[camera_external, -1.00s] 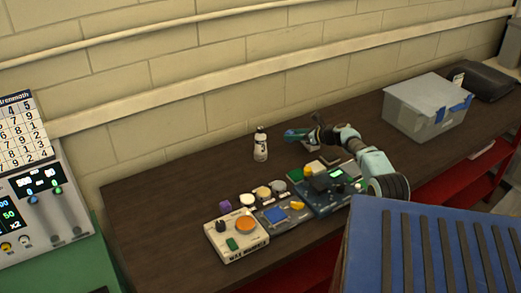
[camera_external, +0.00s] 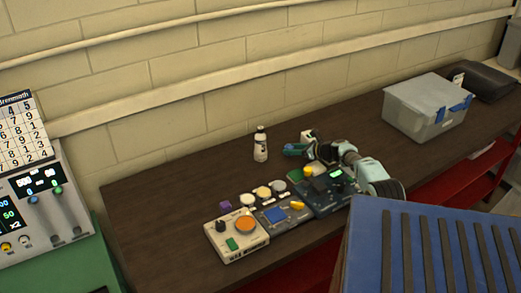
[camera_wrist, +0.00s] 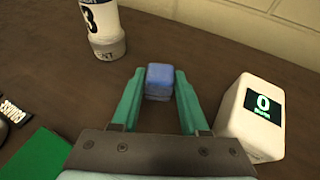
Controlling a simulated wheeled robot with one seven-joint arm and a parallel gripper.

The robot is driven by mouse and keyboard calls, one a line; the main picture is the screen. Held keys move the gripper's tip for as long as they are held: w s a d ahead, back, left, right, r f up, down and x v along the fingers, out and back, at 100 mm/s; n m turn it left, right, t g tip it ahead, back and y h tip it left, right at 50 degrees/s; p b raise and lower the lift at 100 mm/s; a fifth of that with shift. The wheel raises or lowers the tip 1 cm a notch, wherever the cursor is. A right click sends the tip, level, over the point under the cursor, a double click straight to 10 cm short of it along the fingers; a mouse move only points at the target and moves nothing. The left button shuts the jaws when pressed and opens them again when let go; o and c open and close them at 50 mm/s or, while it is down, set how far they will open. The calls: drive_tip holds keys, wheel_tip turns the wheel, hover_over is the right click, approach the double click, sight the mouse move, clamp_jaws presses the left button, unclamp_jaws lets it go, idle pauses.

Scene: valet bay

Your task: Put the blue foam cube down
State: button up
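The blue foam cube (camera_wrist: 158,77) is between the tips of my gripper's two teal fingers (camera_wrist: 159,84) in the wrist view. The fingers lie against its left and right sides, so my gripper looks shut on it. In the external view my gripper (camera_external: 294,149) is low over the dark bench, behind the row of devices. The cube is hard to make out there. It is at or close to the bench top; I cannot tell whether it touches.
A white bottle (camera_wrist: 103,30) stands beyond the cube to the left. A white box with a display (camera_wrist: 250,118) is close to my right finger. A green pad (camera_wrist: 38,157) lies at lower left. A lidded grey bin (camera_external: 427,107) stands farther right. Bare bench surrounds the cube.

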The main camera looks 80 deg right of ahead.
drive_tip(key=o, duration=0.4)
drive_tip(key=shift+r, duration=0.1)
drive_tip(key=p+v, duration=0.1)
drive_tip(key=v, duration=1.1)
drive_tip(key=shift+r, duration=0.1)
drive_tip(key=shift+a, duration=0.1)
